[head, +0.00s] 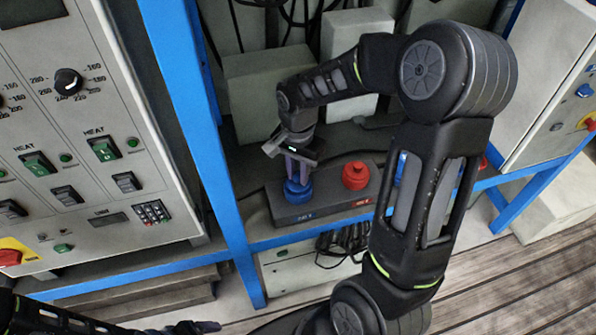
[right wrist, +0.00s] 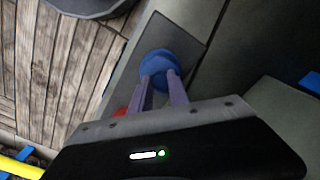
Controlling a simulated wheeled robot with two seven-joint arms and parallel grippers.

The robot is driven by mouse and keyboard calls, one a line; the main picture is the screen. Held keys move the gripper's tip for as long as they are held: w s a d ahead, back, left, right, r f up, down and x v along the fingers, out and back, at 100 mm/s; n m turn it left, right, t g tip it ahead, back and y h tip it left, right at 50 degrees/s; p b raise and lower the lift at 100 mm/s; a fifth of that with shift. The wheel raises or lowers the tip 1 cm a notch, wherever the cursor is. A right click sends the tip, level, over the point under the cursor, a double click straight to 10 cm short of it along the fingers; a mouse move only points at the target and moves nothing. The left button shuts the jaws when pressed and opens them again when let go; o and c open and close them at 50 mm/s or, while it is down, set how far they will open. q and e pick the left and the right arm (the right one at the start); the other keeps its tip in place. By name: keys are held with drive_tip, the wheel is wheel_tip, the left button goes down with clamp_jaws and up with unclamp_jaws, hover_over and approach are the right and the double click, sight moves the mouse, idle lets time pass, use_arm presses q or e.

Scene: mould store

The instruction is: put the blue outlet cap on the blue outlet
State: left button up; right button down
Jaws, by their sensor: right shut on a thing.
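My right gripper (head: 298,172) points down and is shut on a blue cap (head: 298,191) at the left end of a dark grey block (head: 330,207). The cap also shows between the fingers in the right wrist view (right wrist: 158,62). I cannot tell whether the cap rests on the block or what is under it. Another blue part (head: 401,166) shows farther right, partly hidden by my right arm; I cannot tell whether it is an outlet. My left gripper (head: 197,327) is at the bottom edge, low and away from the block; its jaws are unclear.
A red cap-like part (head: 355,176) stands on the block to the right of the held cap. A blue frame post (head: 205,150) and a control panel (head: 80,130) are on the left. Pale boxes (head: 352,50) stand behind. Cables (head: 345,242) hang below the shelf.

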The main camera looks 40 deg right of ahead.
drive_tip(key=shift+f+b, duration=0.4)
drive_tip(key=shift+f, duration=0.15)
drive_tip(key=c, duration=1.2)
unclamp_jaws()
drive_tip(key=shift+o, duration=0.5)
drive_tip(key=o, duration=0.3)
drive_tip(key=shift+o, duration=0.2)
drive_tip(key=shift+r, duration=0.1)
drive_tip(key=shift+r+p, duration=2.9)
drive_tip(key=shift+r, duration=0.8)
drive_tip(key=shift+f, duration=0.1)
